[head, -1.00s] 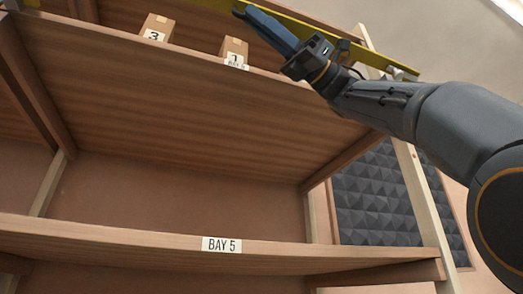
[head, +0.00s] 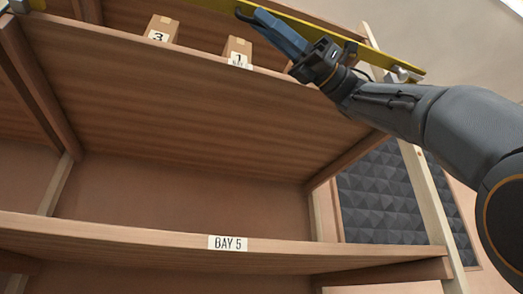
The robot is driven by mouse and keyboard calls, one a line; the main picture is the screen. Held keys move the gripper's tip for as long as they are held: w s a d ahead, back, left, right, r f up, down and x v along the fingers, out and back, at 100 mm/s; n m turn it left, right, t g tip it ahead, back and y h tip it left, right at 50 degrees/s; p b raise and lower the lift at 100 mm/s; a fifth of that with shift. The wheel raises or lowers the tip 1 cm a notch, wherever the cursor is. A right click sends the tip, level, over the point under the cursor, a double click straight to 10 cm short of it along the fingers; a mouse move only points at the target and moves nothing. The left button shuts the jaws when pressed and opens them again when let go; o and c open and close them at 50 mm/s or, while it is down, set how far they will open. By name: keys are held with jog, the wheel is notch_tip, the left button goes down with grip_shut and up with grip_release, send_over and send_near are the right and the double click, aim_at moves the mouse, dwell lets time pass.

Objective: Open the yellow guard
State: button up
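The yellow guard (head: 345,47) is a long bar across the upper shelf. It slants from the top edge down to a grey metal fitting (head: 402,74) on the right-hand post. My gripper (head: 258,16) reaches up from the right with its blue fingers at the guard, near the top of the picture. The fingers overlap the bar in this view. I cannot tell whether they are closed on it or only beside it. The guard's left end runs out of the picture.
Two cardboard boxes, marked 3 (head: 160,30) and 1 (head: 237,51), stand on the upper shelf (head: 190,95) left of my gripper. A lower shelf (head: 120,236) bears a BAY 5 label. Dark foam panels (head: 385,200) are behind the right post.

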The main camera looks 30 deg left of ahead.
jog(key=v, duration=0.6)
jog(key=shift+w, duration=0.25)
jog(key=shift+d+f, duration=0.1)
jog(key=shift+d, duration=0.05)
jog(key=shift+w, duration=0.15)
jog(key=w+r+p+v, duration=0.1)
jog(key=p+v, duration=0.3)
jog(key=v, duration=0.4)
jog(key=shift+a, duration=0.25)
jog(key=shift+w, duration=0.15)
dwell(0.4)
